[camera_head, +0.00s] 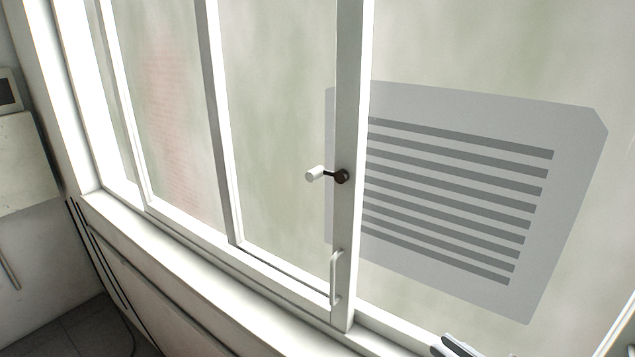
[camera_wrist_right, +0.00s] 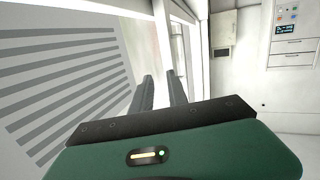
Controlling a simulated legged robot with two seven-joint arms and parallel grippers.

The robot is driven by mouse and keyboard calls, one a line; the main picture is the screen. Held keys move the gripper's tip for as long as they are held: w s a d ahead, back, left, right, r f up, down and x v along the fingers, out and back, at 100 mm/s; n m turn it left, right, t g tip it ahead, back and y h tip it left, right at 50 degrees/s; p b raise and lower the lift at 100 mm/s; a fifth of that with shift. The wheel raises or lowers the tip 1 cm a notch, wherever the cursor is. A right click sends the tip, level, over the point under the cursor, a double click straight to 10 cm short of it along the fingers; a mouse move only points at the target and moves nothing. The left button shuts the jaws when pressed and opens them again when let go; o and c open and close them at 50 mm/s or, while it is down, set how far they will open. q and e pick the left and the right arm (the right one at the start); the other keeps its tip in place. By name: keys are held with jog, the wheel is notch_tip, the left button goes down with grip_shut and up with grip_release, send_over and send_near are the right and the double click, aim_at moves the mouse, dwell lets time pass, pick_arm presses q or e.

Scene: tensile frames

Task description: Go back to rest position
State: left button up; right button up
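My right gripper (camera_head: 457,345) shows only at the bottom edge of the head view, in front of the lower part of the window. In the right wrist view its two dark fingers (camera_wrist_right: 160,82) stand apart with a gap between them. Nothing is held between them. The fingers point toward the window frame and the room beyond. My left gripper is in neither view.
A large window with white frames fills the head view. Its upright post (camera_head: 350,120) carries a latch knob (camera_head: 315,174) and a white pull handle (camera_head: 335,278). A grey striped panel (camera_head: 470,200) is right of the post. A wall control panel (camera_wrist_right: 291,17) shows in the wrist view.

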notch_tip(320, 180, down, 10)
jog(key=w+d+m+g+h, duration=0.25)
jog(key=m+h, duration=0.25)
jog(key=h, duration=0.5)
jog(key=s+f+g, duration=0.1)
jog(key=s, duration=0.1)
jog(key=s+a+f+m+g, duration=0.1)
jog(key=s+f+g, duration=0.1)
jog(key=s+a+f+g, duration=0.1)
jog(key=s+f+g, duration=0.1)
jog(key=shift+a+m+h, duration=0.1)
jog(key=shift+m+h, duration=0.2)
jog(key=s+a+f+g+y, duration=0.1)
jog(key=s+a+g, duration=0.3)
jog(key=s, duration=0.4)
jog(key=shift+s+a+f+m, duration=0.15)
jog(key=shift+a+f+m, duration=0.25)
jog(key=shift+a+f, duration=0.4)
jog(key=shift+d, duration=0.25)
